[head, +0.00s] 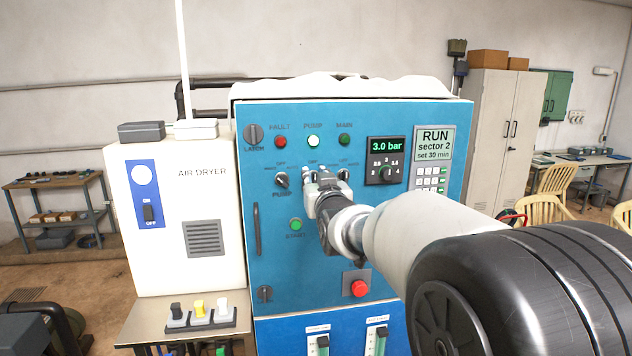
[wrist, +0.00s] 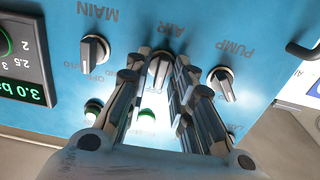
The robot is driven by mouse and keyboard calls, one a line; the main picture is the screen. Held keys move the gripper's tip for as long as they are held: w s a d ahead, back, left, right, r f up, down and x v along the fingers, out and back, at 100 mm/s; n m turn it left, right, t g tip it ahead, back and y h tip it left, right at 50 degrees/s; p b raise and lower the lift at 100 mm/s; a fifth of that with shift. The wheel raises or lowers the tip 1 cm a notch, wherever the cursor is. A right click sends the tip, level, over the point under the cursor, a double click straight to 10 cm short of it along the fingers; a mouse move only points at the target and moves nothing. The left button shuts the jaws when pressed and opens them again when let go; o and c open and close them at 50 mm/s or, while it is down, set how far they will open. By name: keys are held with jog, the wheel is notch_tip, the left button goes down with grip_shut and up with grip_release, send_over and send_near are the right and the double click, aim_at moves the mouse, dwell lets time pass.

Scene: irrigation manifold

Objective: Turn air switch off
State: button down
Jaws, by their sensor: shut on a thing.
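The AIR switch (wrist: 160,74) is a grey rotary knob on the blue control panel (head: 270,240), between the PUMP and MAIN knobs. My gripper (wrist: 162,66) is shut on this knob, with one finger on each side of it in the wrist view. In the head view my gripper (head: 323,180) reaches the panel from the right and largely hides the knob and its position marks. I cannot tell for sure which mark its pointer is at.
The PUMP knob (wrist: 222,84) and MAIN knob (wrist: 94,50) sit close on either side of my fingers. A green START button (head: 296,224) and a red button (head: 359,288) are below. A pressure display (head: 386,145) is to the right. An air dryer (head: 185,250) stands left.

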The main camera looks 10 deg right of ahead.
jog(key=c, duration=1.7)
grip_release()
jog(key=s, duration=1.2)
